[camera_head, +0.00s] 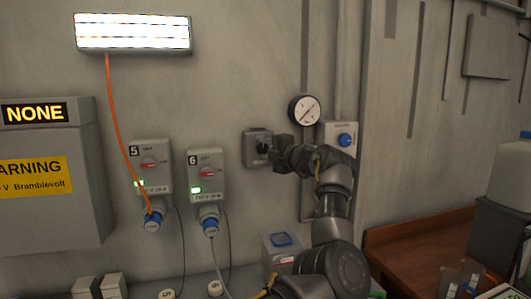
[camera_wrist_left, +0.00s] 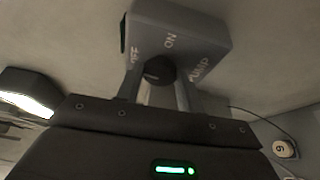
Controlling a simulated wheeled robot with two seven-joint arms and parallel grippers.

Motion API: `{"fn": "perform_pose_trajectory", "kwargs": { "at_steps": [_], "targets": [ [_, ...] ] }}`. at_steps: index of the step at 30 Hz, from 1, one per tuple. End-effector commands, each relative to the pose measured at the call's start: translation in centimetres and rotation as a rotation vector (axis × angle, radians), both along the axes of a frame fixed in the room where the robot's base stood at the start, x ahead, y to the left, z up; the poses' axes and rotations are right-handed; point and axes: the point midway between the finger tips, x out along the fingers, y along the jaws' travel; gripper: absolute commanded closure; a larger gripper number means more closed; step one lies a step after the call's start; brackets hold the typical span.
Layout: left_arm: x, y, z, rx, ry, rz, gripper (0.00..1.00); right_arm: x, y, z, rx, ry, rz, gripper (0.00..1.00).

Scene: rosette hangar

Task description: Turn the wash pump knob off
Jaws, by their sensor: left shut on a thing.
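The wash pump switch is a grey box (camera_head: 251,149) on the wall, below and left of the round gauge. In the left wrist view the box (camera_wrist_left: 190,32) shows the words OFF, ON and PUMP, with part of the lettering hidden. Its black round knob (camera_wrist_left: 160,69) sits between the fingers of my left gripper (camera_wrist_left: 158,92). In the head view my left gripper (camera_head: 271,148) reaches the box from the right and is shut on the knob. Which label the knob points to I cannot tell. My right gripper is in neither view.
Sockets 5 (camera_head: 150,172) and 6 (camera_head: 206,176), with red switches and plugged cables, are left of the box. The gauge (camera_head: 304,110) and a blue-knobbed box (camera_head: 345,140) are close to my arm. A wooden bench (camera_head: 415,236) stands at right.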

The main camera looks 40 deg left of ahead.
Motion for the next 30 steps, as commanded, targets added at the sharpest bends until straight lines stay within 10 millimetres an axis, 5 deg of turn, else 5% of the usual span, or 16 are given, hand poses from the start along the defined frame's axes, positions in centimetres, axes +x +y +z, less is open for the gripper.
{"fn": "perform_pose_trajectory", "kwargs": {
  "at_steps": [27,28,30],
  "targets": [
    [0.02,-0.05,-0.02,-0.103,-0.142,-0.001,0.85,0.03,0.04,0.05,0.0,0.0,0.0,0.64],
    [0.03,-0.05,-0.02,-0.103,-0.142,-0.001,0.61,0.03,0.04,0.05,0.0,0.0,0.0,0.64],
    [0.02,-0.04,-0.01,-0.102,-0.143,-0.001,0.52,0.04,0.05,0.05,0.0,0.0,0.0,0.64]
  ]
}}
